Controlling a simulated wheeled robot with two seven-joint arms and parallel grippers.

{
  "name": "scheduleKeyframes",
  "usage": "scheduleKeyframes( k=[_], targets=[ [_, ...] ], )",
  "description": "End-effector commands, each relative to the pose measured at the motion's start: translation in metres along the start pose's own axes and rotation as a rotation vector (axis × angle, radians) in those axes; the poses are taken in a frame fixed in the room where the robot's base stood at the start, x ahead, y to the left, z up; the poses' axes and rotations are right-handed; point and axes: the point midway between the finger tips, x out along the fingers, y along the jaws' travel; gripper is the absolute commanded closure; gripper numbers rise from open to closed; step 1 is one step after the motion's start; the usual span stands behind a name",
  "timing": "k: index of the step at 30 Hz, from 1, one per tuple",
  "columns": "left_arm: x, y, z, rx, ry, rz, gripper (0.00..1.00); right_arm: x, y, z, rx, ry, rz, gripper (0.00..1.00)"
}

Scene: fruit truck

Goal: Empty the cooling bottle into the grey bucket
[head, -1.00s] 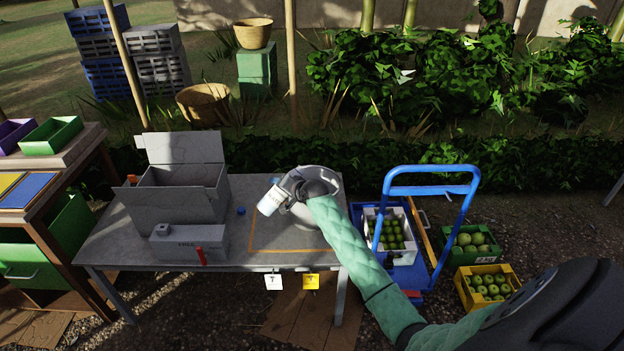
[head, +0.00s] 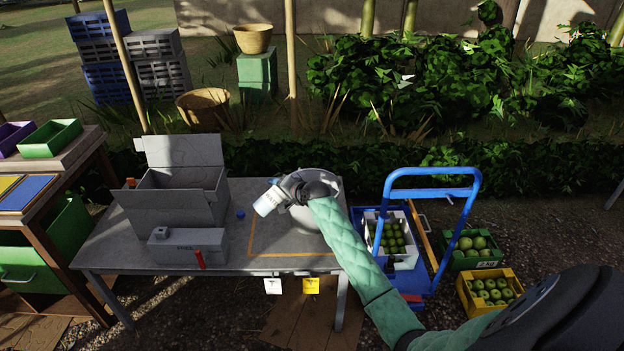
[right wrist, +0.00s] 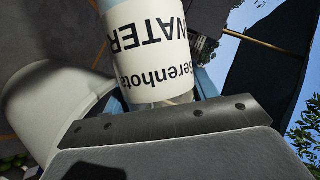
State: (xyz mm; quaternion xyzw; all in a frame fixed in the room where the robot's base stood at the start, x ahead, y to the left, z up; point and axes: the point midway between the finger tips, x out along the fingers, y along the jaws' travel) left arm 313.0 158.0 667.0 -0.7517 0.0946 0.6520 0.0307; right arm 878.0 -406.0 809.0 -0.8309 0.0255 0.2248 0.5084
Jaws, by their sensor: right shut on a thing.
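The cooling bottle (head: 267,201), pale blue with a white label, is held in my right gripper (head: 287,190) over the table. It is tilted, with its far end toward the lower left. In the right wrist view the bottle (right wrist: 150,50) fills the upper middle, and its label reads "WATER" upside down. The grey bucket (head: 303,217) stands on the table behind and beneath the gripper, partly hidden by it. The bucket wall (right wrist: 40,115) is beside the bottle in the right wrist view. I cannot see the bottle's mouth or any liquid. My left gripper is out of view.
A grey box (head: 175,205) with an open lid stands on the table (head: 130,245), left of an orange outline. A small blue cap (head: 240,214) lies between. A blue trolley (head: 430,193) and fruit crates (head: 490,290) stand right of the table.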

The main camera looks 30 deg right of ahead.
Motion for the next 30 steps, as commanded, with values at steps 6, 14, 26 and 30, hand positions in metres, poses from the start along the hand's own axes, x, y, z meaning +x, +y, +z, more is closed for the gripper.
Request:
scheduleKeyframes(
  k=[6,14,26,30],
  targets=[
    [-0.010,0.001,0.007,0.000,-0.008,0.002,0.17,-0.001,-0.003,0.000,0.027,-0.007,-0.013,0.74],
    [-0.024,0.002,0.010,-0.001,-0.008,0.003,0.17,-0.002,-0.006,0.000,0.057,-0.017,-0.025,0.74],
    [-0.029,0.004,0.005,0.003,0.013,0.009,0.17,-0.004,-0.011,-0.001,0.107,-0.030,-0.046,0.74],
    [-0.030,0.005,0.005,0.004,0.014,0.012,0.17,-0.004,-0.013,-0.001,0.123,-0.035,-0.052,0.74]
  ],
)
